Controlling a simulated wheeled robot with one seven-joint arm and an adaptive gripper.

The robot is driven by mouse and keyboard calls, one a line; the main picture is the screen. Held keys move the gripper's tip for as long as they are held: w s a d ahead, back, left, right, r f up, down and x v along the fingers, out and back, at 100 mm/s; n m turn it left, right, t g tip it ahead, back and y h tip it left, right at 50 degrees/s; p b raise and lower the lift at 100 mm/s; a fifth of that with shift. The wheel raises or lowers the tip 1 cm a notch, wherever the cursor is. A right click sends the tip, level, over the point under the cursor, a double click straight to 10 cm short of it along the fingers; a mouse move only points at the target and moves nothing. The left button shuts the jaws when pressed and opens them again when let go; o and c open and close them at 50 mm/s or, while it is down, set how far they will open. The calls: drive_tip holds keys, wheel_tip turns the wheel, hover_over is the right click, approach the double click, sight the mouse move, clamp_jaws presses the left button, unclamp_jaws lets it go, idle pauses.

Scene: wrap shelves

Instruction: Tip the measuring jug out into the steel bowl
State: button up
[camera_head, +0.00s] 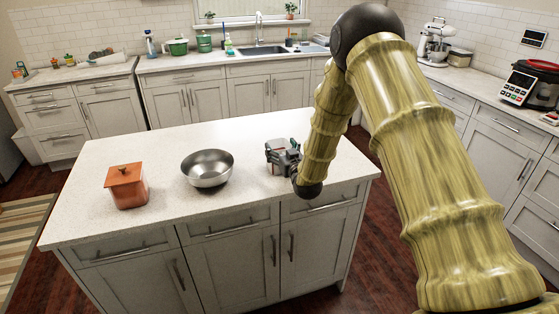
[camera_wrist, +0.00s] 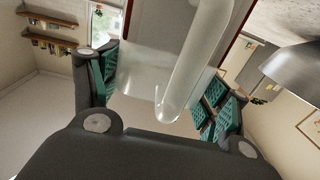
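The steel bowl (camera_head: 207,170) stands upright on the island, left of my gripper. Part of it also shows at the right edge of the wrist view (camera_wrist: 300,75). The clear measuring jug (camera_head: 279,144) is at my gripper, on or just above the island top, and mostly hidden in the head view. In the wrist view the see-through jug (camera_wrist: 150,65) fills the space between the two fingers, with a thick clear upright part in front. My gripper (camera_wrist: 158,98) has its teal pads on either side of the jug. Whether both pads press on it is unclear.
An orange lidded canister (camera_head: 127,187) stands on the island (camera_head: 165,240), left of the bowl. The island top between bowl and gripper is clear. The back counter holds a sink (camera_head: 262,51) and green pots (camera_head: 177,47); a cooker (camera_head: 532,85) stands at the right.

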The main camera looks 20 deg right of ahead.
drive_tip(key=c, duration=0.9)
drive_tip(key=shift+r, duration=0.2)
